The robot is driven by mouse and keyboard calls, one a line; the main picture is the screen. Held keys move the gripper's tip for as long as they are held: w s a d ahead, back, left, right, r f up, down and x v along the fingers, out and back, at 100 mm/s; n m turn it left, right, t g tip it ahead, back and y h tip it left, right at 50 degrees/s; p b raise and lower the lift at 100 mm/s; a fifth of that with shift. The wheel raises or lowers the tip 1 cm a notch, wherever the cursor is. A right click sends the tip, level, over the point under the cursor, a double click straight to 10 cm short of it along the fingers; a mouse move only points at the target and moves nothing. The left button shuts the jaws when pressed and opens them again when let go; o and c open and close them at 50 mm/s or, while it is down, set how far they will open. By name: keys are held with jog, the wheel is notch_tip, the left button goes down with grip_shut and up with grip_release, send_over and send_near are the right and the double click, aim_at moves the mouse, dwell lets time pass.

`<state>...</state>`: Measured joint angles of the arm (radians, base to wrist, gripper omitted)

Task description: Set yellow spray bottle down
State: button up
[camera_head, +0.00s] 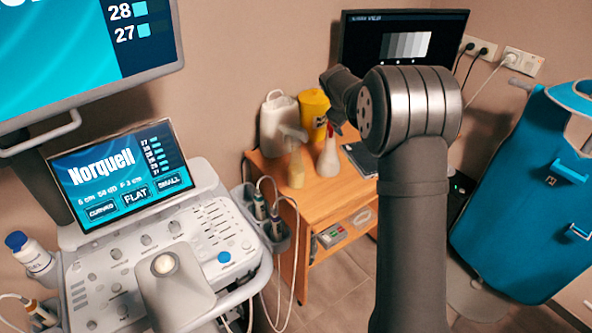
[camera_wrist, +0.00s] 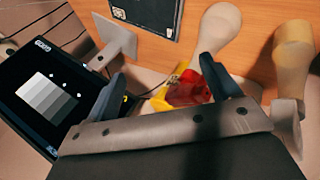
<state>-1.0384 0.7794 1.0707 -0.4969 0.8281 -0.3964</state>
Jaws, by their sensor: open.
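The yellow spray bottle (camera_head: 296,172) stands upright on the wooden cabinet top, near its front left, with a pale spray head. It also shows at the right edge of the wrist view (camera_wrist: 292,48), outside my gripper's fingers. A white spray bottle with a red head (camera_head: 328,158) stands just to its right. In the wrist view, that red head (camera_wrist: 188,88) shows close to the right finger; I cannot tell whether they touch. My gripper (camera_wrist: 163,72) is open, and the yellow bottle is apart from it. In the head view, my wrist partly hides the gripper.
A white jug (camera_head: 277,125) and a yellow container (camera_head: 312,108) stand at the back of the cabinet top (camera_head: 350,190). A monitor (camera_head: 405,28) is behind my arm. An ultrasound console (camera_head: 165,240) with hanging cables is at left, and a blue apron (camera_head: 530,190) at right.

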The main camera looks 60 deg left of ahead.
notch_tip(320, 180, down, 7)
jog(key=s+y, duration=0.2)
jog(key=y, duration=0.1)
jog(key=m+g+y, duration=0.3)
jog(key=g+y, duration=0.1)
jog(key=y, duration=0.3)
send_near(301, 174)
jog(key=shift+y, duration=0.3)
jog(key=x, duration=0.7)
jog(key=shift+w+a+f, duration=0.15)
jog(key=shift+a+f, duration=0.05)
jog(key=shift+f, duration=0.2)
jog(key=shift+s+x, duration=0.15)
jog(key=shift+x, duration=1.3)
jog(key=shift+s+x, duration=0.1)
jog(key=shift+x, duration=1.3)
jog(key=c, duration=1.6)
jog(key=shift+r, duration=0.1)
jog(key=shift+c, duration=0.6)
jog(key=shift+r, duration=0.1)
